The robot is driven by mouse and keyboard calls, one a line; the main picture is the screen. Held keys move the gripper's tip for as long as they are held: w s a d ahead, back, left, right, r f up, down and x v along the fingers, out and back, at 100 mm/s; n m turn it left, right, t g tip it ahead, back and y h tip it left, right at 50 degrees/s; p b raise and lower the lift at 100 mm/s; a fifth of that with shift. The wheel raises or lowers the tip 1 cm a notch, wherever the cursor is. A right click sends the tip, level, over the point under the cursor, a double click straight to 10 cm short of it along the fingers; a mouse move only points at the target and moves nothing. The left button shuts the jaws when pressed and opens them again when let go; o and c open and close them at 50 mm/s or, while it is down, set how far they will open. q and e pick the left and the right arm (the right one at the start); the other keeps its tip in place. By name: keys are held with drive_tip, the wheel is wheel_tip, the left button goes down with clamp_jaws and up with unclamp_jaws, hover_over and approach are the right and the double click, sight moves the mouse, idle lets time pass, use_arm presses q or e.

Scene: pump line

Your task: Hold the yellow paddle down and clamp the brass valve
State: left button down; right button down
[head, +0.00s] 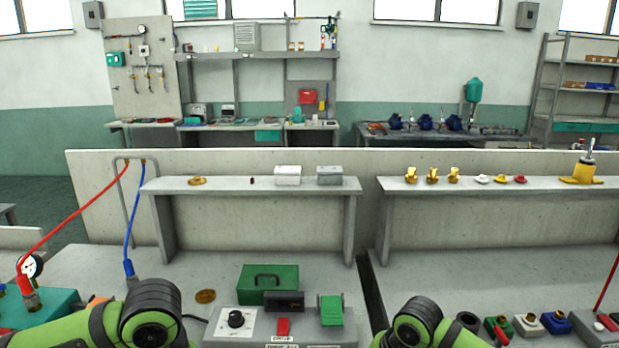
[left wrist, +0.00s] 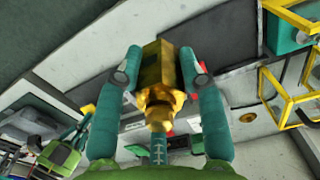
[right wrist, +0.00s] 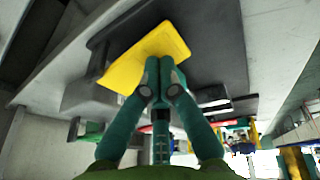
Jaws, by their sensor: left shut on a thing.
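The brass valve (left wrist: 158,80) is in the left wrist view, between the two fingers of my left gripper (left wrist: 160,66). The fingers press its two sides, and its narrower round end points back toward the palm. The yellow paddle (right wrist: 145,56) is in the right wrist view, a flat plate on a dark grey base (right wrist: 215,60). My right gripper (right wrist: 159,66) is shut and empty, its fingertips together at the paddle's lower right edge. I cannot tell whether they touch or press it. In the head view both grippers and the paddle are out of sight.
A green box (head: 267,287) and a control panel (head: 237,322) stand on the front bench. A raised shelf (head: 250,187) runs behind. Several brass-coloured parts (head: 432,175) stand on the right shelf. Yellow frames (left wrist: 285,95) are close to the right of my left gripper.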

idle(0.5)
use_arm(q)
drive_tip(key=shift+w+d+n, duration=0.25)
drive_tip(key=shift+w+n, duration=0.15)
drive_tip(key=shift+n, duration=0.1)
drive_tip(key=w+d+f+n, duration=0.2)
drive_tip(key=w+d+n, duration=0.85)
drive_tip(key=n, duration=0.65)
drive_tip(key=shift+w+a+f, duration=0.1)
drive_tip(key=shift+w+f, duration=0.1)
drive_tip(key=shift+f, duration=1)
drive_tip(key=shift+w+f, duration=0.15)
drive_tip(key=shift+f, duration=1.05)
drive_tip(key=shift+f, duration=1.25)
